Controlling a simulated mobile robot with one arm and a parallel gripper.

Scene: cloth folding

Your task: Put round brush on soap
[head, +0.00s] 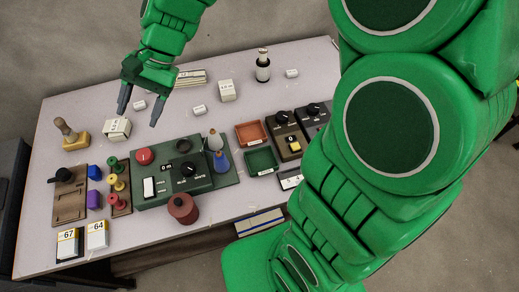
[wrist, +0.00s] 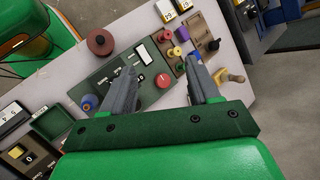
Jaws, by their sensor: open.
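A wooden knob-shaped piece (head: 66,129), possibly the round brush, stands at the table's left on or against a yellow block (head: 76,144), possibly the soap. I cannot tell whether it rests fully on the block. The wooden piece (wrist: 237,78) also shows in the wrist view, right of my fingers. My gripper (head: 138,118) is open and empty above the table, to the right of the yellow block in the head view. A white labelled box (head: 116,128) lies near its left fingertip. In the wrist view my gripper (wrist: 161,64) has its fingers wide apart.
A green control panel (head: 205,180) fills the table's middle. Colored spools (head: 118,185), a dark red spool (head: 183,208) and numbered boxes (head: 97,235) stand in front. A dark bottle (head: 263,68) and small white boxes (head: 227,91) are at the back. Trays (head: 252,134) lie at the right.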

